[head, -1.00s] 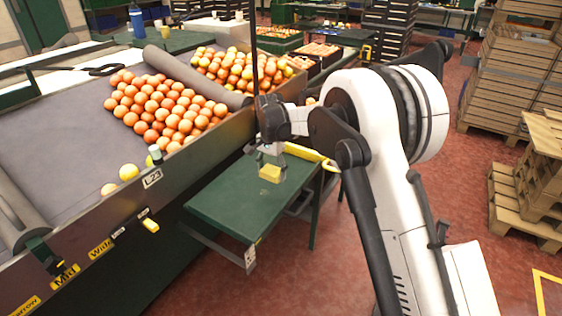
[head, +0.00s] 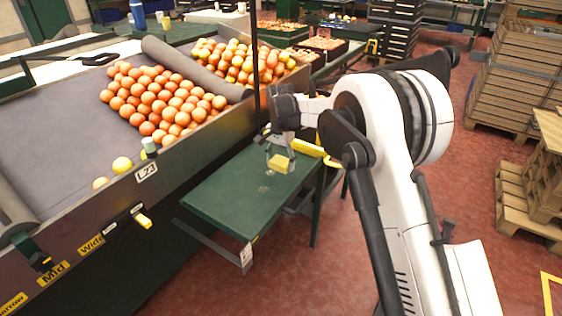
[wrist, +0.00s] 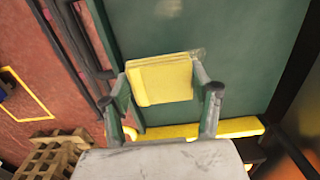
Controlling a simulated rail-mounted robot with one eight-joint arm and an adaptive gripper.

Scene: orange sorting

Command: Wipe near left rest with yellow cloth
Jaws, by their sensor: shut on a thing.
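My gripper (head: 281,152) is shut on a yellow cloth (head: 283,165), folded like a small pad. In the wrist view the cloth (wrist: 161,80) spans the space between my two fingers (wrist: 163,92). It is over the far part of a green table (head: 240,205), the rest beside the sorting line. I cannot tell whether the cloth touches the surface. A small pale mark (head: 264,188) shows on the table, in front of the cloth in the head view. It also appears as a whitish patch (wrist: 168,8) at the top of the wrist view.
A yellow bar-like thing (head: 307,148) lies at the table's far edge, close behind my gripper. The sorting line's dark side wall (head: 200,150) borders the table on the left. Oranges (head: 165,100) lie on the belt. Wooden pallets (head: 530,195) stand at right.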

